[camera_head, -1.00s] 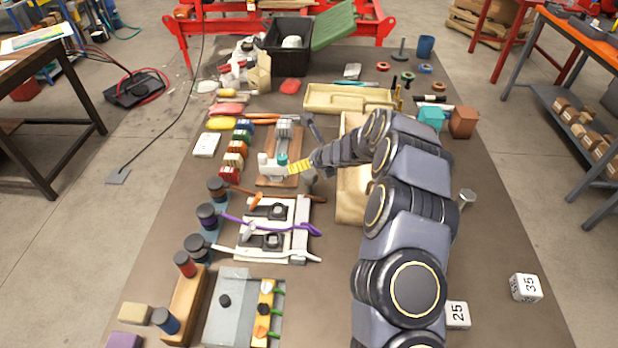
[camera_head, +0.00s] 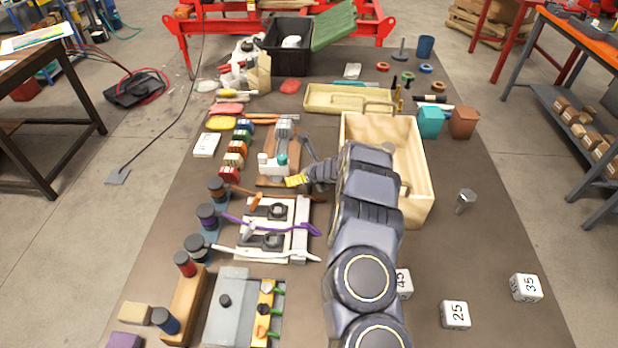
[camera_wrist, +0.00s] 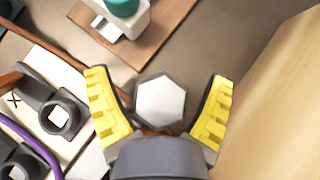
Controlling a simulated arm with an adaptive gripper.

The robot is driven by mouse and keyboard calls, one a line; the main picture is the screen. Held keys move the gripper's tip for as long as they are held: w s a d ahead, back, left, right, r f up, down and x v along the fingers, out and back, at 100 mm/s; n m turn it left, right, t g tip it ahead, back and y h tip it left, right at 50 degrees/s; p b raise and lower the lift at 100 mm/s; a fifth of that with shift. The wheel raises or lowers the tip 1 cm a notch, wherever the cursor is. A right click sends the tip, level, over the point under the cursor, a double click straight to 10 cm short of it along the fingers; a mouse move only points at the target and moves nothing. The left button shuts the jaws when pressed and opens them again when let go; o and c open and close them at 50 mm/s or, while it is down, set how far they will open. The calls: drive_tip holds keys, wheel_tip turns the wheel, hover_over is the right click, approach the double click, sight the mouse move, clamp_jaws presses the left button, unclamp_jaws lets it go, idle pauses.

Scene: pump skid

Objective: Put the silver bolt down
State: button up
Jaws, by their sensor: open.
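A silver bolt with a hexagonal head (camera_wrist: 160,100) shows from above in the wrist view, between my fingers. My gripper (camera_wrist: 160,80) is open, with its yellow fingertips on either side of the head. The bolt's shank is hidden under the head, so I cannot tell how it meets the surface below. In the head view my gripper (camera_head: 297,181) is low over the mat, just in front of a wooden board with a white and teal fitting (camera_head: 272,163); I cannot make out that bolt there. Another silver bolt (camera_head: 466,200) stands at the right of the table.
A light wooden box (camera_head: 420,190) stands right of my gripper; its wall (camera_wrist: 270,110) is close in the wrist view. A white fixture with black clamps (camera_head: 300,228) and a purple cable lies to the front left. Numbered white cubes (camera_head: 455,315) lie front right.

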drive_tip(key=shift+c, duration=0.2)
drive_tip(key=c, duration=1.3)
drive_tip(key=shift+r, duration=0.1)
